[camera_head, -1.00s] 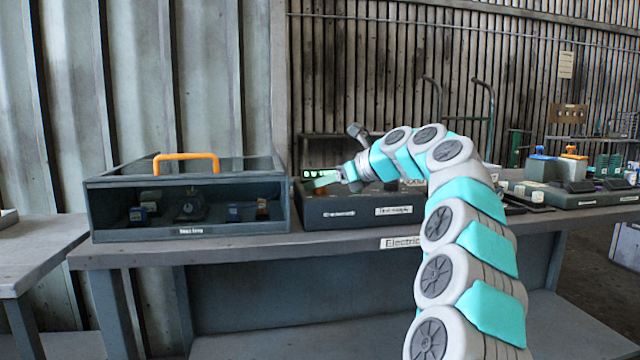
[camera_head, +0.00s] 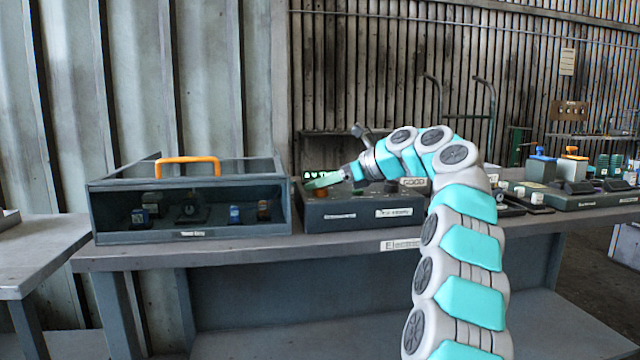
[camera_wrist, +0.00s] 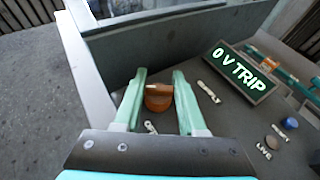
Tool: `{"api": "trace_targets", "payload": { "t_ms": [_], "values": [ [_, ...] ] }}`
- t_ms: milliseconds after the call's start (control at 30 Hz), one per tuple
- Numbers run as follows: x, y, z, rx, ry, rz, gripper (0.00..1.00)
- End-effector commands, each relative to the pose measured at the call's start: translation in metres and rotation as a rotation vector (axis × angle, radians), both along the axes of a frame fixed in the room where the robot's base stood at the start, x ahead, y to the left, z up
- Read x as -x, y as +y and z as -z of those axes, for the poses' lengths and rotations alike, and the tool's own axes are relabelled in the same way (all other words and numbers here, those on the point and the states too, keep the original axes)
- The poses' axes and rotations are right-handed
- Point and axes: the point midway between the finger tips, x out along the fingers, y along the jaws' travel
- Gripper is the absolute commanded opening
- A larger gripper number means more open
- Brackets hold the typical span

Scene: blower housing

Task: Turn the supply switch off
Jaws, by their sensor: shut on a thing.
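An orange-brown rotary knob (camera_wrist: 158,103) with a raised grip bar sits on the dark panel of the control box (camera_head: 340,215). In the head view my gripper (camera_head: 322,181) is over the left end of the control box, with the orange knob (camera_head: 319,192) just under the fingers. A lit display (camera_wrist: 240,72) to the right of the knob reads "0 V TRIP".
A glass-fronted case (camera_head: 110,210) with an orange handle (camera_head: 187,159) stands directly left of the control box. A blue button (camera_wrist: 289,122) and a brown button (camera_wrist: 271,142) are right of the knob. More equipment stands farther right on the bench.

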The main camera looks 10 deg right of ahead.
Motion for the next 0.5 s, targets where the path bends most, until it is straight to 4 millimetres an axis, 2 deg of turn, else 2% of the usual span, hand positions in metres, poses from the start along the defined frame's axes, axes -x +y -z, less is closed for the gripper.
{"api": "trace_targets", "payload": {
  "t_ms": [33,233,500],
  "values": [
    [-0.0015,-0.0051,-0.0044,0.000,-0.010,0.004,0.00],
    [-0.0025,-0.0062,-0.0044,-0.002,-0.014,-0.028,0.00],
    [-0.0001,-0.0040,0.0031,-0.006,-0.001,-0.080,0.00]
  ]
}}
